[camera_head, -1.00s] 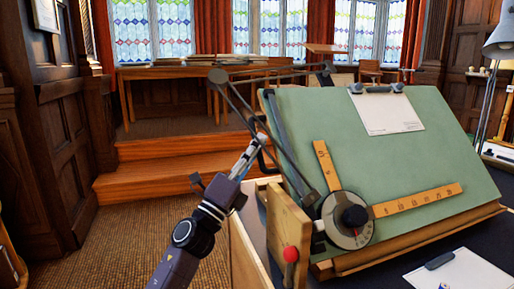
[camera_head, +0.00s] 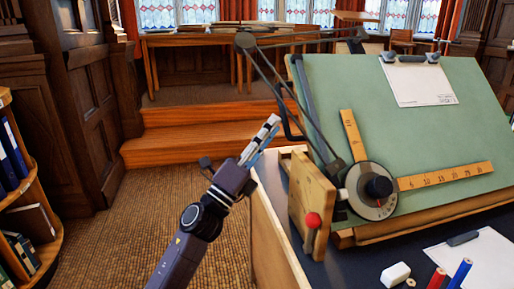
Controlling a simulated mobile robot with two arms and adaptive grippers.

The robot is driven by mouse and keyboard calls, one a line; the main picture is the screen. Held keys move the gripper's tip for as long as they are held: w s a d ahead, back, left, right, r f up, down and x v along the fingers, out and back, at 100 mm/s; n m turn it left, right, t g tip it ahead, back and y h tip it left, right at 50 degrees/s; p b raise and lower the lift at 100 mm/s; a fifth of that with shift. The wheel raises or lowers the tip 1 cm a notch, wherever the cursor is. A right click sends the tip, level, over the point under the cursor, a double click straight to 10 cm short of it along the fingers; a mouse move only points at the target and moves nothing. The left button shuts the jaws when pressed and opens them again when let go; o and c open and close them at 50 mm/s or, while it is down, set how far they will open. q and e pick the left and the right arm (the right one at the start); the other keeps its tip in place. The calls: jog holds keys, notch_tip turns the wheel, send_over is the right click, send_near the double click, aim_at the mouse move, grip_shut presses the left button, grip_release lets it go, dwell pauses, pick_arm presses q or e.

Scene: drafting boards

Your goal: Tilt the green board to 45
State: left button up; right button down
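The green board (camera_head: 420,125) stands sloped on its wooden base at the right, its far edge raised. I cannot read its angle. A black bar handle (camera_head: 288,127) sticks out at its left edge. A wooden side plate (camera_head: 308,190) with a red-knobbed lever (camera_head: 312,221) stands at the near left corner. My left gripper (camera_head: 273,123) points up and away, just left of the black handle in the picture, with a small gap between them. Its fingers look close together and overlap in this view, so their opening is unclear. My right gripper is out of view.
A drafting arm with a round dial (camera_head: 370,190) and wooden rulers (camera_head: 446,176) lies over the board. A clipped paper (camera_head: 418,84) is at its top. An eraser (camera_head: 395,273) and pencils lie on the dark desk in front. A bookshelf (camera_head: 28,200) stands at left; carpet between is clear.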

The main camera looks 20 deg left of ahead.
pick_arm(q)
jog(key=v, duration=0.6)
jog(key=shift+s+f, duration=0.15)
